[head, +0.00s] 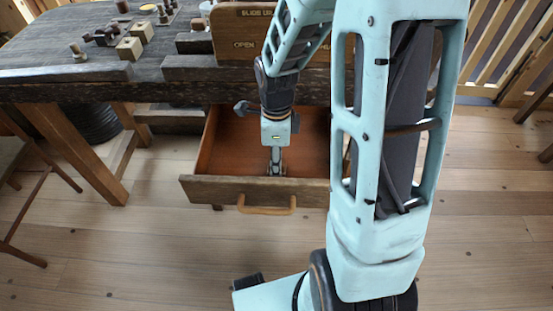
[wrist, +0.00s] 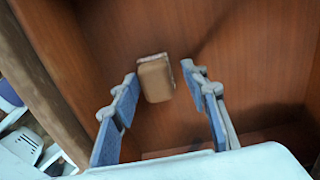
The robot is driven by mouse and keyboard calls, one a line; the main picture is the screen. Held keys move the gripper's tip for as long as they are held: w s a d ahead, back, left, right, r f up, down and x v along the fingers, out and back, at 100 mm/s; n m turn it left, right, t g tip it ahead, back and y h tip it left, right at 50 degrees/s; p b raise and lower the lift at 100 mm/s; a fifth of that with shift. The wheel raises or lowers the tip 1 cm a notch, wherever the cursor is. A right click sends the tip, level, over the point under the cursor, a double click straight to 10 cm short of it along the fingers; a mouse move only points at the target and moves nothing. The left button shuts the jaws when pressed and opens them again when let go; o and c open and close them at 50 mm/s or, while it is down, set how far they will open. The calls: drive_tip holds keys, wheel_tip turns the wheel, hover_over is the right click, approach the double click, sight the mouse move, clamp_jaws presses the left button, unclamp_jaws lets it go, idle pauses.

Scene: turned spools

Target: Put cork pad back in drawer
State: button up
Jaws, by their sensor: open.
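The drawer (head: 222,190) is pulled out below the workbench, with its reddish-brown floor bare in the head view. My gripper (head: 276,168) points down into the drawer, over its front part. In the wrist view my gripper (wrist: 160,77) is open, with its blue-padded fingers apart. A small tan block with a pale edge, which looks like the cork pad (wrist: 155,82), appears to lie on the drawer floor (wrist: 255,70). It shows between the fingertips, with visible gaps on both sides. In the head view my gripper hides the pad.
A wooden handle (head: 267,206) is on the drawer front. The workbench (head: 40,60) stands above, with small blocks (head: 130,47) and turned pieces at its left. A wooden sign board (head: 238,32) stands behind my arm.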

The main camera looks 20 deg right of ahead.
wheel_tip(320, 180, up, 12)
drive_tip(key=p, duration=0.3)
drive_tip(key=shift+r, duration=0.2)
idle(0.4)
